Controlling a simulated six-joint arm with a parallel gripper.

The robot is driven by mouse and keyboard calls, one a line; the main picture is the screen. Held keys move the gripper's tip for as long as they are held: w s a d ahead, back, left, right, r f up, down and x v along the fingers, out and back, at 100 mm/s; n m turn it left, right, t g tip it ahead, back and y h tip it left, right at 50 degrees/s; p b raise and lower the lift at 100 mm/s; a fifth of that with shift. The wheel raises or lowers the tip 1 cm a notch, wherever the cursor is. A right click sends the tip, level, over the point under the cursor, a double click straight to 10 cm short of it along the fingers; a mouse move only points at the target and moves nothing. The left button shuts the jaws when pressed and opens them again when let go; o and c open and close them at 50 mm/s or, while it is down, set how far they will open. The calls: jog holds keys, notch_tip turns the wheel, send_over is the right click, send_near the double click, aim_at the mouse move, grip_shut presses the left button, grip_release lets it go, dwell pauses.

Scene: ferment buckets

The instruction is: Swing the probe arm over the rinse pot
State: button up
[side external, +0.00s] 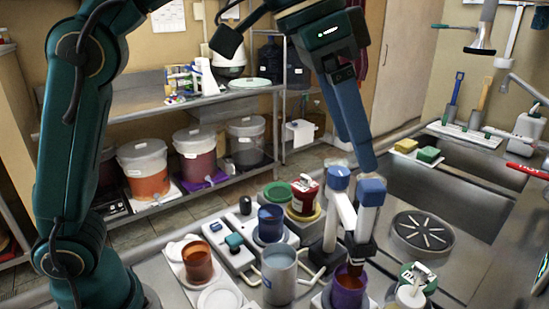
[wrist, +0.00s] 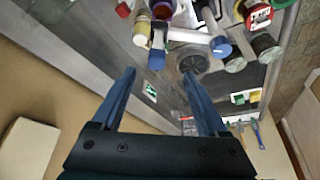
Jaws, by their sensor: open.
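The probe arm (side external: 342,212) is a pale link with blue knobs on a dark post. Its outer blue knob (side external: 371,191) stands over a purple cup (side external: 348,294), and the probe reaches down into the cup. A grey pot with pale liquid (side external: 280,278), which looks like the rinse pot, stands left of the purple cup. My gripper (side external: 366,166) has long blue fingers pointing down, just above the outer knob in the side view. In the wrist view my gripper (wrist: 158,75) is open and empty, with a blue knob (wrist: 157,60) beyond the gap between the fingertips.
A red-topped container (side external: 304,194) and a blue jar (side external: 270,222) stand behind the pot. A white tray with an amber cup (side external: 198,262) is at left. A round drain (side external: 423,232) and sink lie right. A white bottle (side external: 410,294) stands close right of the purple cup.

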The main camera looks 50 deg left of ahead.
jog(key=s+a+f+n+t+y, duration=0.1)
jog(key=s+a+f+n, duration=0.15)
jog(key=s+a, duration=0.45)
jog(key=s+a+f+n+y, duration=0.1)
jog(key=s+a+f+n, duration=0.25)
jog(key=f, duration=0.25)
jog(key=r+n+g+h, duration=0.25)
jog(key=n+h, duration=0.75)
jog(key=n, duration=0.7)
send_over(338, 170)
jog(key=s, duration=0.6)
jog(key=w+a+f+n+h, duration=0.1)
jog(key=w+a+f+n, duration=0.1)
jog(key=w+a+f+n+h, duration=0.1)
jog(key=w+a+f, duration=0.1)
jog(key=w, duration=0.1)
jog(key=shift+a+n+h, duration=0.15)
jog(key=shift+n+h, duration=0.15)
jog(key=shift+n, duration=0.1)
jog(key=shift+w+f, duration=0.1)
jog(key=shift+f, duration=0.05)
jog(key=shift+x, duration=2.45)
